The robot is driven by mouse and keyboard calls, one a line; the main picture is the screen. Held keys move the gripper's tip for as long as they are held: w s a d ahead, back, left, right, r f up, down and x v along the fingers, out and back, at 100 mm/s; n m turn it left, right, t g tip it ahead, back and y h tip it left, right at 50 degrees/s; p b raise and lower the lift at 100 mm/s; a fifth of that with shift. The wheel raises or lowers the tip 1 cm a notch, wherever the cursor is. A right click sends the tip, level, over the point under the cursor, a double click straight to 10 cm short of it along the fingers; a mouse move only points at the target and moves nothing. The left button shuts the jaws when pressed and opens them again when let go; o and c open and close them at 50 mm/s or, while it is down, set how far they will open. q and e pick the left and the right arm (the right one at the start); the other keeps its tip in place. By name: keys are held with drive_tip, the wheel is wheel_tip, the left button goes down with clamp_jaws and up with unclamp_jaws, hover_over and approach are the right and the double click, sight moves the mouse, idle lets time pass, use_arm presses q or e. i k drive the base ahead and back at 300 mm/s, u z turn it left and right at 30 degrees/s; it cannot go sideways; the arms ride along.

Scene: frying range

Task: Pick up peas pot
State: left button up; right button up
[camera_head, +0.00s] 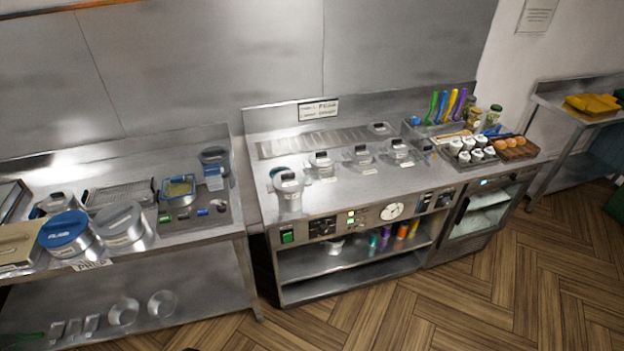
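Several lidded metal pots with small labels stand on the frying range, among them a front left pot (289,190), a pot (321,166) behind it, a middle pot (362,159) and a right pot (401,152). On the left counter stand a blue-lidded pot (66,232) and a grey-lidded pot (124,226). The labels are too small to read, so I cannot tell which is the peas pot. Neither of my grippers shows in the view.
The range (345,193) and left counter (190,232) have a narrow gap between them. A tray of white-capped jars (471,151) and a box of brown items (515,146) sit at the range's right. The wooden floor (460,300) in front is clear.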

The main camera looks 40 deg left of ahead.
sight(292, 202)
drive_tip(key=u, duration=0.15)
drive_tip(key=i, duration=0.9)
drive_tip(key=u, duration=0.35)
